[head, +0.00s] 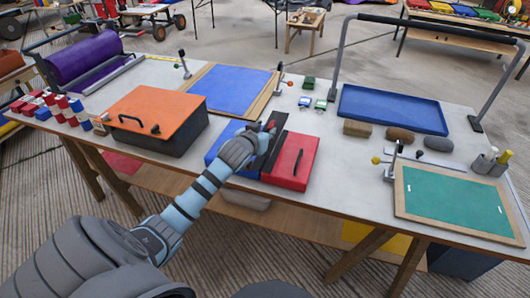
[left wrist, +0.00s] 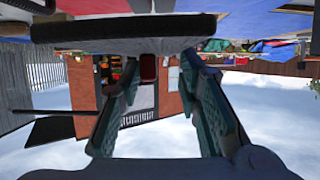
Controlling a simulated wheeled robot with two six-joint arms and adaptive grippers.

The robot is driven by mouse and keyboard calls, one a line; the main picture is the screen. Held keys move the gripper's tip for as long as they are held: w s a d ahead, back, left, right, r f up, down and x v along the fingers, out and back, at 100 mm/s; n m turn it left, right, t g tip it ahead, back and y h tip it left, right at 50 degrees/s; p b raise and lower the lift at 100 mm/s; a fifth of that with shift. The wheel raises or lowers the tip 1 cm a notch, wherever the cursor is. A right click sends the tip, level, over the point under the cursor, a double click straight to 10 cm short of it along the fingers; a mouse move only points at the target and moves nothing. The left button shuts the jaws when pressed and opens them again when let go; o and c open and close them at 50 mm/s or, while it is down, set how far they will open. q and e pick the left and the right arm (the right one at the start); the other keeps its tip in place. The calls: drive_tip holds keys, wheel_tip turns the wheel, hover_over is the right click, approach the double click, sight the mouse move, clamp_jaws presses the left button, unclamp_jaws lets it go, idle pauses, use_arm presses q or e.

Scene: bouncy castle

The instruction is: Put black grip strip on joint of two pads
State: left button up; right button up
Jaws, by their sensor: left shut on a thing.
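The black grip strip (head: 273,152) lies lengthwise along the line between a blue pad (head: 217,148) and a red pad (head: 294,160) on the table. It appears at or just above the pads; I cannot tell whether it touches them. My left gripper (head: 263,136) reaches over the blue pad from the left and is shut on the strip. In the left wrist view, the strip shows as a dark bar (left wrist: 110,28) across the fingertips. The hand hides part of the blue pad and some of the joint. My right gripper is not in view.
An orange-lidded box (head: 157,112) stands left of the pads. A blue framed panel (head: 237,90) lies behind them. Brown blocks (head: 357,128) and a green framed board (head: 452,200) are to the right. Bare table shows right of the red pad.

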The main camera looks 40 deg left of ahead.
use_arm(q)
wheel_tip(320, 180, down, 7)
drive_tip(key=shift+r+b, duration=0.1)
drive_tip(key=shift+b, duration=0.8)
drive_tip(key=o, duration=1.1)
drive_tip(key=shift+o, duration=0.2)
drive_tip(key=shift+r, duration=0.1)
drive_tip(key=shift+s+d+r+p, duration=0.15)
drive_tip(key=shift+s+p, duration=0.15)
drive_tip(key=p+v, duration=0.3)
drive_tip(key=v, duration=0.8)
